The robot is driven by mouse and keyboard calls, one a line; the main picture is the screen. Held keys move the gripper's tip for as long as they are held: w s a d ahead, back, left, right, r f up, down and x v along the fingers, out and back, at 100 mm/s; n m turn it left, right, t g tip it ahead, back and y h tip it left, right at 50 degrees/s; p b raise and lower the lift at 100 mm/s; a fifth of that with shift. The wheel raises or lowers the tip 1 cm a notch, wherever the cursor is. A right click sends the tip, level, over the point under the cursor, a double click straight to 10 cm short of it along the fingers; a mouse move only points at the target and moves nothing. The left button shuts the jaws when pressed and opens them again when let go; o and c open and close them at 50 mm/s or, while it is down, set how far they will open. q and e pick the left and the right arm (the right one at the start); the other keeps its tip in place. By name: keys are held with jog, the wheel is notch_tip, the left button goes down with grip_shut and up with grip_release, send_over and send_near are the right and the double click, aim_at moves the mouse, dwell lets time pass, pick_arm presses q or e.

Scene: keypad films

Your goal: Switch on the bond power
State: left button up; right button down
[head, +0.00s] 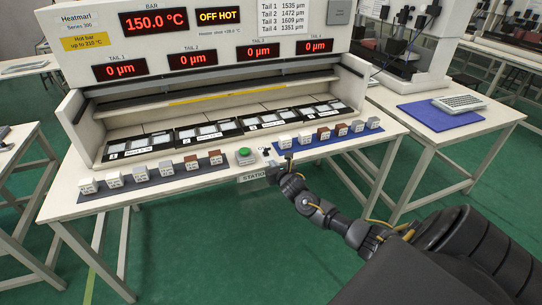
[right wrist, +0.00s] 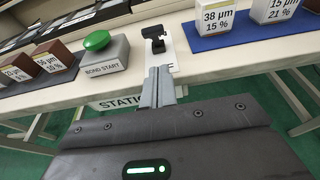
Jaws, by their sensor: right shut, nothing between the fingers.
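A black switch (right wrist: 154,37) with a raised lever stands on a white plate (right wrist: 171,61) at the front of the bench in the right wrist view. Its small marks are not readable. My right gripper (right wrist: 158,72) is shut and empty, its fingertips at the near edge of the plate, just short of the switch; contact cannot be told. In the head view the right gripper (head: 271,168) is at the bench's front edge and partly covers the switch area. The amber display (head: 218,16) on the machine reads "OFF HOT". My left gripper is not in view.
The green bond start button (right wrist: 97,40) on its grey box is just left of the switch. The "STATION" sign (head: 251,177) hangs below the edge.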

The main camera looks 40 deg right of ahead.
aim_at(267, 151)
jog(key=shift+w+d+r+p, duration=0.2)
jog(key=shift+w+r, duration=0.2)
jog(key=shift+w, duration=0.15)
jog(key=shift+w+d+r+p, duration=0.2)
jog(key=shift+w+r, duration=0.15)
jog(key=shift+w, duration=0.2)
jog(key=shift+w+d+r, duration=0.1)
jog(key=shift+w+r, duration=0.15)
jog(key=shift+w, duration=0.3)
jog(key=shift+r, duration=0.1)
